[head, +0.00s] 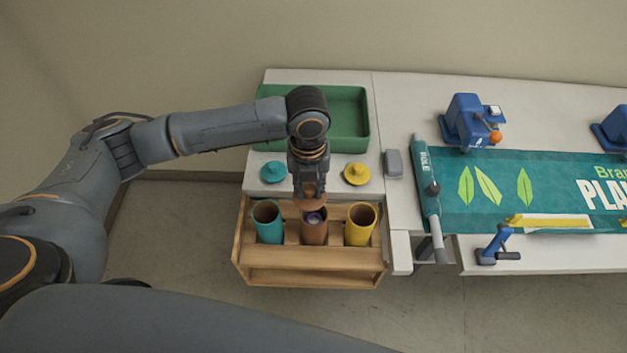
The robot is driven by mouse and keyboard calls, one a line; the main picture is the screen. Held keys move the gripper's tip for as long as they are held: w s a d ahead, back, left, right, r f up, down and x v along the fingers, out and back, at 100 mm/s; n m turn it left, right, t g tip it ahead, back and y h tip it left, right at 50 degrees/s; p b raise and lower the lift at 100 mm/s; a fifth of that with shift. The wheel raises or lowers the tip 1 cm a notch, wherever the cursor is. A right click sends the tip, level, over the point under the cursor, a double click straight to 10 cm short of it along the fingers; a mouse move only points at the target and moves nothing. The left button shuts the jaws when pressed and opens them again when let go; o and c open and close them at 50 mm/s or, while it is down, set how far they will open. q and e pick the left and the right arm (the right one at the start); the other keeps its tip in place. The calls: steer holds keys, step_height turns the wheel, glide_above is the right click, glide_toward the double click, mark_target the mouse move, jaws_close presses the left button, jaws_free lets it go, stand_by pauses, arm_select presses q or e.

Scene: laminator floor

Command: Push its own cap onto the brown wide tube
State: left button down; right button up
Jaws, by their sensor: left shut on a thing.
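The brown wide tube (314,234) stands in the middle of a wooden rack, its mouth open toward me with something purple inside. My left gripper (309,191) points down just behind and above that mouth. It is shut on the brown cap (311,203), which is partly hidden by the fingers. The cap looks close to the tube's far rim; I cannot tell whether they touch. My right gripper is not in view.
A teal tube (268,226) and a yellow tube (359,227) stand open beside the brown one in the rack (315,276). A teal cap (273,172) and a yellow cap (357,174) lie on the table behind. A green tray (358,137) stands further back. A grey block (393,163) lies right.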

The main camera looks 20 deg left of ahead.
mark_target(314, 198)
arm_select(q)
steer(key=m, duration=0.3)
steer(key=shift+w+d+f+p, duration=0.1)
steer(key=shift+w+d+p, duration=0.05)
steer(key=shift+d+p, duration=0.2)
steer(key=shift+d+f+m, duration=0.1)
steer(key=shift+m, duration=0.6)
steer(key=shift+w+f+m, duration=0.1)
steer(key=shift+f+m, duration=0.1)
steer(key=shift+m, duration=0.1)
steer(key=shift+f+b, duration=0.6)
steer(key=shift+b, duration=0.1)
step_height(314, 198, down, 3)
steer(key=b, duration=0.3)
steer(key=shift+f+b, duration=0.45)
steer(key=shift+f, duration=0.45)
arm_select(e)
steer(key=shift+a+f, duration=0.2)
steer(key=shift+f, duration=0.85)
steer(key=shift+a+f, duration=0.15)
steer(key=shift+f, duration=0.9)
arm_select(q)
steer(key=shift+p, duration=0.4)
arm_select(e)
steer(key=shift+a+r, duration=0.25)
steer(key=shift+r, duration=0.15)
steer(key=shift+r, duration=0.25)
